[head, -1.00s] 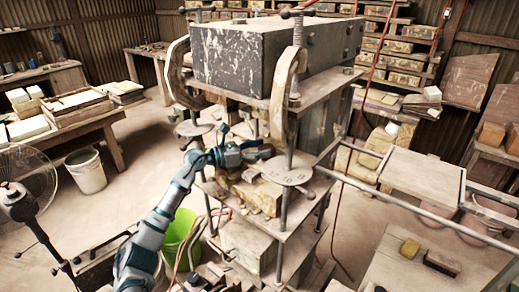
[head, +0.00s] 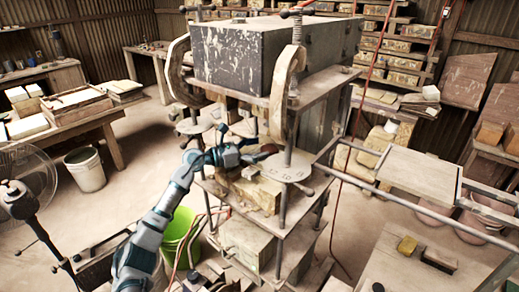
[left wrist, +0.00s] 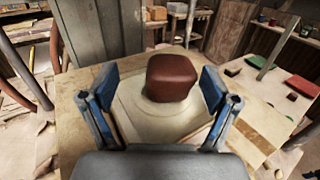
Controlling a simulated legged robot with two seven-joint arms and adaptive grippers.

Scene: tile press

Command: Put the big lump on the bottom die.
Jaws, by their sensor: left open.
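The big lump (left wrist: 172,78) is a reddish-brown rounded block in the left wrist view. It sits upright on the pale bottom die (left wrist: 135,118), a slab with a raised round rim, inside the press. My left gripper (left wrist: 158,92) is open, with one blue finger on each side of the lump and visible gaps between. In the head view my left gripper (head: 248,152) reaches between the press posts at the level of the lower platen. There its fingers and the posts hide most of the die. My right gripper is not in view.
A green bucket (head: 180,238) stands below. In the left wrist view, small dark pieces (left wrist: 292,97) lie on the right-hand bench.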

